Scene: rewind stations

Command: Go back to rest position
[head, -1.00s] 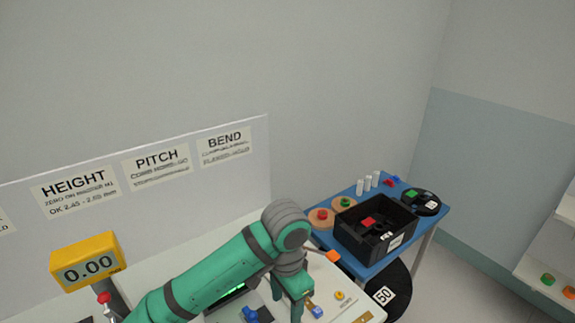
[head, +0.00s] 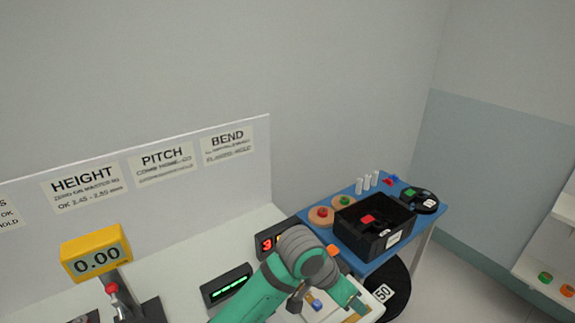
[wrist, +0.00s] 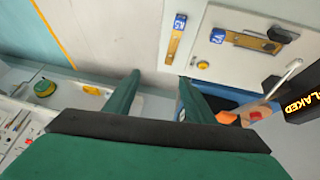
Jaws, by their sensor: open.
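My gripper (wrist: 160,82) shows in the wrist view with two green fingers spread apart and nothing between them. It hangs over the right part of the bench, beside a white panel (wrist: 240,75) with brass strips and blue tags. In the head view my green arm reaches in from the bottom, bent at a grey joint. The gripper end there is near the bottom edge, and its fingertips are not clear. No object is held.
A yellow gauge (head: 96,254) stands at left, with a green-lit display (head: 227,286) near the arm. Shelves stand far right.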

